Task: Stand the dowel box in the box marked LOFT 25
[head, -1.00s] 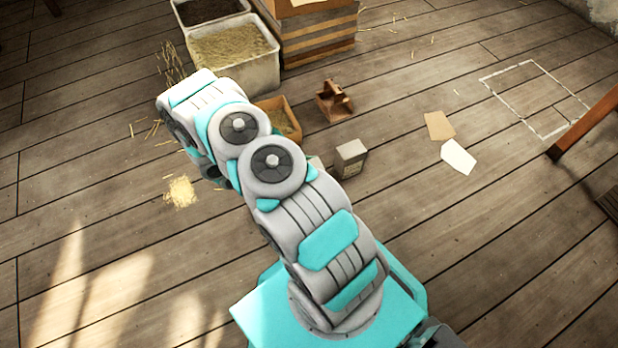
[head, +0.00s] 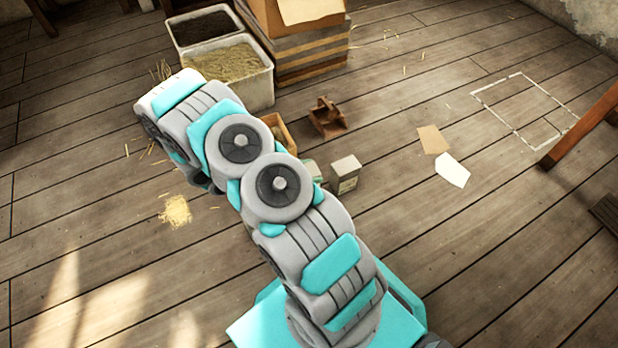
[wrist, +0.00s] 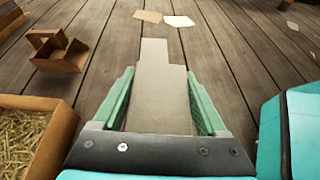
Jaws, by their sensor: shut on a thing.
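My gripper (wrist: 150,108) shows in the wrist view, its green fingers shut on both sides of a pale grey-beige block with a narrower far end. I take this block to be the dowel box (wrist: 155,88); no label or dowels show on it.
A straw-filled tray (wrist: 35,140) and a wooden carrier (wrist: 60,52) lie left of my gripper. Two papers (head: 440,155) lie before the outline. A wooden leg (head: 585,125) stands at right. Bins (head: 258,88) stand behind.

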